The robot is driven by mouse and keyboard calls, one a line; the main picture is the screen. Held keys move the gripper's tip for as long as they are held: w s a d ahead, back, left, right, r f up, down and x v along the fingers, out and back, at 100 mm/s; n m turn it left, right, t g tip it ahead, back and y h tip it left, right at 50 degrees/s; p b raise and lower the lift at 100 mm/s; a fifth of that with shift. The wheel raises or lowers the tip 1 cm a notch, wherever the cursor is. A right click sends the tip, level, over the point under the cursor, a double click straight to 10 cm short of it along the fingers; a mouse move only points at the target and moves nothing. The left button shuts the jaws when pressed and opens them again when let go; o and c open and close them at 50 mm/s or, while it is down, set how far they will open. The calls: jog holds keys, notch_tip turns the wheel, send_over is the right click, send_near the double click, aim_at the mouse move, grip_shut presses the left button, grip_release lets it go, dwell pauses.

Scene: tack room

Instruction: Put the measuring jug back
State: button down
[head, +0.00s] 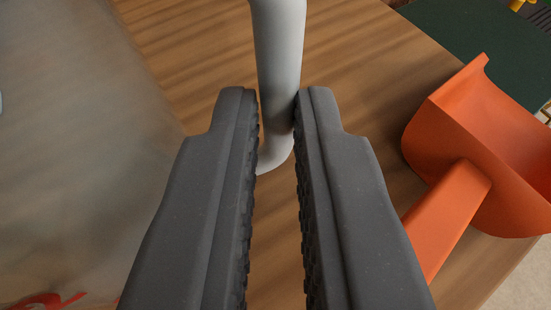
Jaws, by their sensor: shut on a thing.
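My gripper (277,105) is shut on a smooth pale grey, rounded bar, which looks like the handle of the measuring jug (278,45). The bar stands roughly upright in the picture between the fingertips. It runs out of the top of the head view, and its lower end curves off behind the left finger. The rest of the jug cannot be made out for certain.
An orange scoop (430,125) lies on the wooden surface (370,60) close to my right finger. A cloudy, see-through grey thing (70,130) fills the left side, with red bits at its bottom. A dark green surface (480,35) shows at the top right.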

jog(key=shift+f, duration=1.1)
jog(key=c, duration=1.5)
grip_release()
jog(key=shift+s+r, duration=0.2)
jog(key=shift+r, duration=0.05)
jog(key=p+v, duration=0.2)
jog(key=v, duration=0.9)
jog(key=shift+s, duration=0.3)
